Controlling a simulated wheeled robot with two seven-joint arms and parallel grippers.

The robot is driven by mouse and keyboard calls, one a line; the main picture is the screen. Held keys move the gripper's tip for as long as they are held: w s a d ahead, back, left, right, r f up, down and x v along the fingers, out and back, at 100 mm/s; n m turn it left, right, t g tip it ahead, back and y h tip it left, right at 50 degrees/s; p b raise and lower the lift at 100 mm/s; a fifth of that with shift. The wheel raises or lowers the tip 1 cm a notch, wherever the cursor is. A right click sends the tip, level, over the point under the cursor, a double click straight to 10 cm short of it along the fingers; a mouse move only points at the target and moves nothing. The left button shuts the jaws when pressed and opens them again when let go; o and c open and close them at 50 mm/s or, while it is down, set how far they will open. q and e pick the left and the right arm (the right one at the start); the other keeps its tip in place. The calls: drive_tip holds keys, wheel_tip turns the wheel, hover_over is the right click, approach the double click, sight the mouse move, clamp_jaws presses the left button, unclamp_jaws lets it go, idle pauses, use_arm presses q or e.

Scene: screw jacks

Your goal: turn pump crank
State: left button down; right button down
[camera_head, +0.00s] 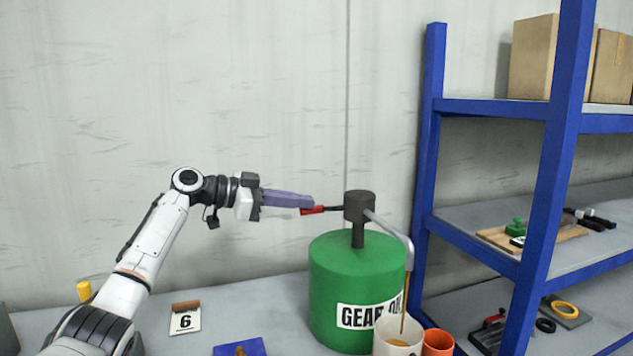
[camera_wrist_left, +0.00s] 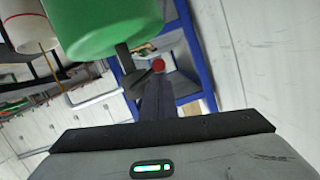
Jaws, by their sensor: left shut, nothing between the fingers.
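A green drum (camera_head: 335,270) labelled as gear oil stands on the bench with a dark pump head (camera_head: 359,207) on top. The crank's red grip (camera_head: 314,210) sticks out left from the head on a dark arm; its red end also shows in the left wrist view (camera_wrist_left: 158,65). My left gripper (camera_head: 308,202) is shut and empty, its fingertips right at the red grip; I cannot tell whether they touch. A grey spout (camera_head: 398,235) bends down over a white cup (camera_head: 388,347), with a thin brown stream between them. My right gripper is not in view.
An orange cup (camera_head: 438,343) stands right of the white one. A blue shelf rack (camera_head: 428,150) with boxes and tools fills the right side. A card marked 6 (camera_head: 186,321) and a blue block (camera_head: 240,348) sit on the bench. Open air lies above the drum.

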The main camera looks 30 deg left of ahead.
use_arm(q)
drive_tip(key=shift+f+n+h, duration=0.3)
drive_tip(key=shift+f+n, duration=0.1)
drive_tip(key=shift+n, duration=0.1)
drive_tip(key=shift+f, duration=0.3)
drive_tip(key=shift+f+b, duration=0.1)
drive_tip(key=shift+b, duration=0.2)
drive_tip(key=s+a+r, duration=0.5)
drive_tip(key=s+r, duration=0.1)
drive_tip(key=s, duration=0.1)
drive_tip(key=shift+s+a+r, duration=0.25)
drive_tip(key=shift+s+a, duration=0.15)
idle(0.6)
